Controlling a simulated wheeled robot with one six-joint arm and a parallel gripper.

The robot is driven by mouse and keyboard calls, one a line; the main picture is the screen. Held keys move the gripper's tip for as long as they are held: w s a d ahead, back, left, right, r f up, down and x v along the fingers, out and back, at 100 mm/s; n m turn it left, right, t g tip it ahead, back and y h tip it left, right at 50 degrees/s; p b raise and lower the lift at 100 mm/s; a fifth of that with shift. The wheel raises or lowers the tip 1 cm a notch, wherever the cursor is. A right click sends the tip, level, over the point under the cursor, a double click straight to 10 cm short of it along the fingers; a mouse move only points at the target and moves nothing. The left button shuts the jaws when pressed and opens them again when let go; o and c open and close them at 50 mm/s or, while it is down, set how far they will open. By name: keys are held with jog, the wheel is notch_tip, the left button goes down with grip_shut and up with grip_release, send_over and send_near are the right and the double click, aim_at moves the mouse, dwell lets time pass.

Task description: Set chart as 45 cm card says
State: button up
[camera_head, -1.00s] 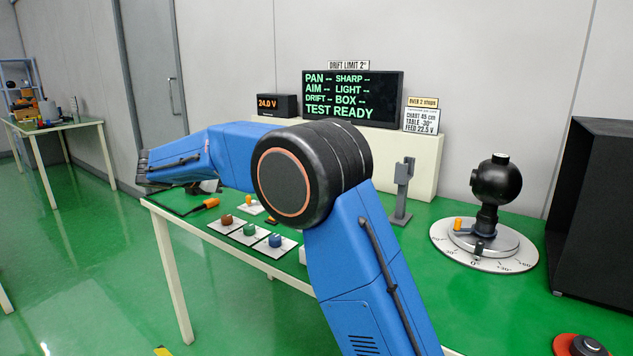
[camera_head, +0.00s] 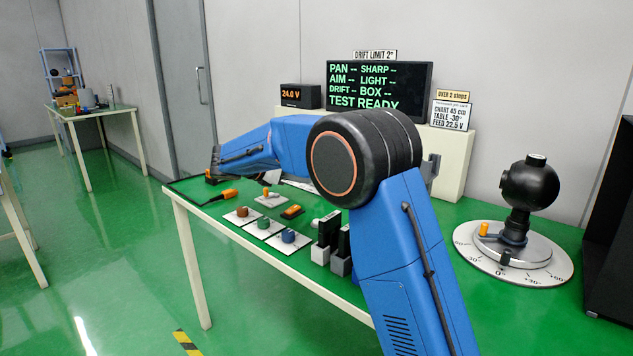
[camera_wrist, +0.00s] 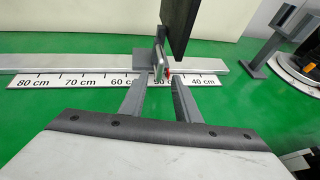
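The chart shows in the wrist view as a dark upright panel (camera_wrist: 179,25) on a grey carriage (camera_wrist: 144,57) on a pale rail (camera_wrist: 50,62). Its scale (camera_wrist: 75,82) runs from 80 cm at left to 40 cm at right. A thin upright tab (camera_wrist: 159,60) with a red mark stands near the 50 cm label, which is partly covered. My gripper (camera_wrist: 160,82) looks open, a fingertip on each side of the tab; contact cannot be told. In the head view my arm hides the chart. The card (camera_head: 450,115) reads chart 45 cm, table -30°, feed 22.5 V.
The monitor (camera_head: 375,88) reads TEST READY with blank values. The supply display (camera_head: 300,96) shows 24.0 V. A black ball on a turntable (camera_head: 525,255) stands at right. Coloured knobs (camera_head: 265,222) and black-and-grey blocks (camera_head: 340,265) lie near the table's front edge.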

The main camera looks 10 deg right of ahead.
jog(key=x, duration=0.7)
jog(key=shift+w+d+f, duration=0.1)
jog(key=shift+d+f, duration=0.05)
jog(key=shift+d, duration=0.1)
jog(key=shift+c, duration=0.6)
grip_shut()
